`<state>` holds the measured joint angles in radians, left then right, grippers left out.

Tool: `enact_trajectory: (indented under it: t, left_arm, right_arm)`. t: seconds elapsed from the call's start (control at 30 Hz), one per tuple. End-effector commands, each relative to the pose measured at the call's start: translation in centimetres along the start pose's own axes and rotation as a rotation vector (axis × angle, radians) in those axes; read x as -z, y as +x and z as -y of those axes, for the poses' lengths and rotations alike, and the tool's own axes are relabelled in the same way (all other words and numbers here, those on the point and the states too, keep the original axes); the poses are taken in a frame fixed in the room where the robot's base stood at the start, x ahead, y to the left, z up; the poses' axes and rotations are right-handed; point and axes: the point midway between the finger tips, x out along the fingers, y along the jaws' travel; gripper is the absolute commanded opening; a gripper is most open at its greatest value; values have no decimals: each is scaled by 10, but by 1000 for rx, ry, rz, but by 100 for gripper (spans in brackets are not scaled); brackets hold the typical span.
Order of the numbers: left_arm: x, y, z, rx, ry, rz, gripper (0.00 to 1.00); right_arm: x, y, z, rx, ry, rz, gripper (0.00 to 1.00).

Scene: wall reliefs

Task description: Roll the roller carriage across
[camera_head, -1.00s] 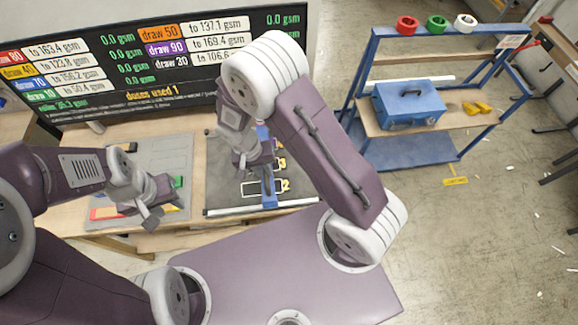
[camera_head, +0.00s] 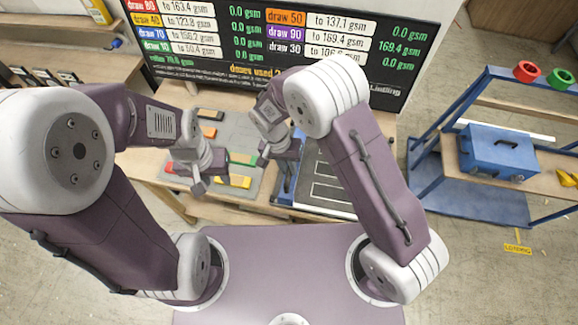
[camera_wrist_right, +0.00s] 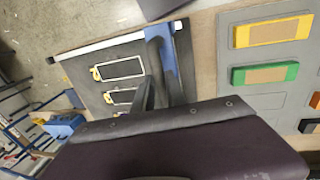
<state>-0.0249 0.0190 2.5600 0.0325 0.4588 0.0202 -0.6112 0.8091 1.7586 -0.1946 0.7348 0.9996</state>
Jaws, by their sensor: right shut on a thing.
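The blue roller carriage (camera_head: 287,183) spans the dark board (camera_head: 322,188) at its left end. The board bears several white-outlined rectangles. My right gripper (camera_head: 279,149) is above the carriage, shut on its upper part, and hides much of it. In the right wrist view, the carriage shows as a blue bar (camera_wrist_right: 184,62) beside my right gripper's dark fingers (camera_wrist_right: 158,75). A white rail (camera_wrist_right: 115,40) runs along one board edge. My left gripper (camera_head: 203,172) hangs empty over the grey tray, its fingers apart.
A grey tray (camera_head: 240,130) with coloured blocks lies left of the board; its yellow (camera_wrist_right: 272,31) and green (camera_wrist_right: 265,73) blocks show in the right wrist view. A sign (camera_head: 290,45) stands behind. A blue trolley with a blue toolbox (camera_head: 497,152) is at right.

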Motion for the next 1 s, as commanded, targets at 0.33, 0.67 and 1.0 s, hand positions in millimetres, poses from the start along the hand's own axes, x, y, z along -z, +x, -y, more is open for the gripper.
enact_trajectory:
  t: [0.33, 0.67, 1.0]
  left_arm:
    - [0, 0, 0, 0, 0, 0, 38]
    - [0, 2, 0, 0, 0, 0, 38]
    - [-2, 18, 0, 0, 0, 0, 38]
  right_arm:
    - [1, -1, 3, 9, 0, -6, 38]
    - [2, -5, 2, 7, 0, -6, 38]
    - [1, -74, 5, 9, -1, -8, 38]
